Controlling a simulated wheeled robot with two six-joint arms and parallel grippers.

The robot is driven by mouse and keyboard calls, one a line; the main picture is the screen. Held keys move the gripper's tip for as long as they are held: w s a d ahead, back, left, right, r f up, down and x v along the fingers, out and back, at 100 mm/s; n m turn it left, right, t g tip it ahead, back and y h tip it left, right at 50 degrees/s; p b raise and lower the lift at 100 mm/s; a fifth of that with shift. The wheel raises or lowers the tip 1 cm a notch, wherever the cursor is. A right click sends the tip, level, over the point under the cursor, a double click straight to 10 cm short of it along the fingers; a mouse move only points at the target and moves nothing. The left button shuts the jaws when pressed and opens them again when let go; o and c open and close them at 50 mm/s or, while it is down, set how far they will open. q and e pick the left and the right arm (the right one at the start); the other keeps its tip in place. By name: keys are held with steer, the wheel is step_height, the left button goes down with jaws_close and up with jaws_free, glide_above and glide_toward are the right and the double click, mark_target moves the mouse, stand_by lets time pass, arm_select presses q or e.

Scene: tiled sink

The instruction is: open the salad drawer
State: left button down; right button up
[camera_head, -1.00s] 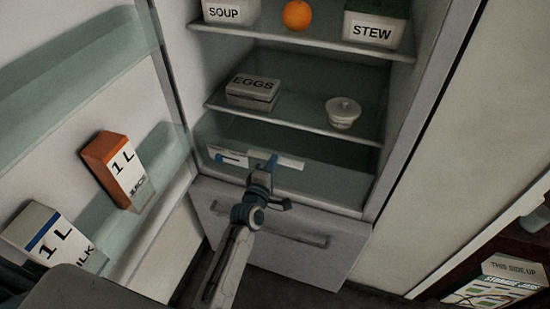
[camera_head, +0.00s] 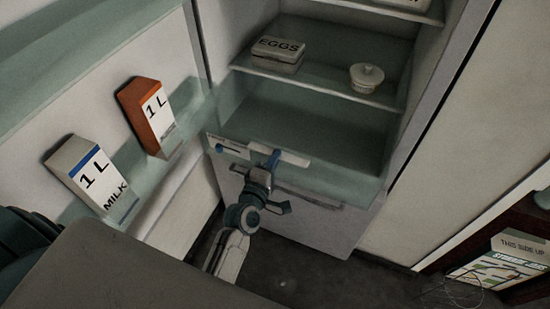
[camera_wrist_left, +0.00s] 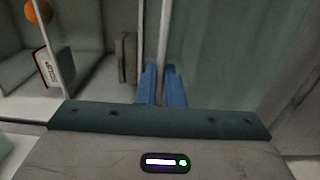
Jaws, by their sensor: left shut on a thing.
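The salad drawer (camera_head: 345,182) is a clear greenish bin low in the open fridge, pulled part of the way out, with its dark inside visible from above. A pale handle strip (camera_head: 296,159) runs along its front. My left gripper (camera_head: 273,159) is shut on this strip with its blue fingers. In the left wrist view the blue fingertips (camera_wrist_left: 162,84) are on either side of a thin upright-looking pale bar. My right gripper is not in view.
The open door at left holds a milk carton (camera_head: 92,175) and an orange carton (camera_head: 147,112). A lower drawer front (camera_head: 320,222) sits beneath, with dark floor before it.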

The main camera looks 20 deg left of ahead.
arm_select(q)
steer(key=c, duration=1.6)
jaws_free()
steer(key=shift+o, duration=0.2)
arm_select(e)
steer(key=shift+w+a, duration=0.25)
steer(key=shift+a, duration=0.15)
arm_select(q)
steer(key=s+b, duration=0.5)
steer(key=s, duration=0.5)
steer(key=shift+s+a, duration=0.15)
steer(key=shift+s, duration=0.2)
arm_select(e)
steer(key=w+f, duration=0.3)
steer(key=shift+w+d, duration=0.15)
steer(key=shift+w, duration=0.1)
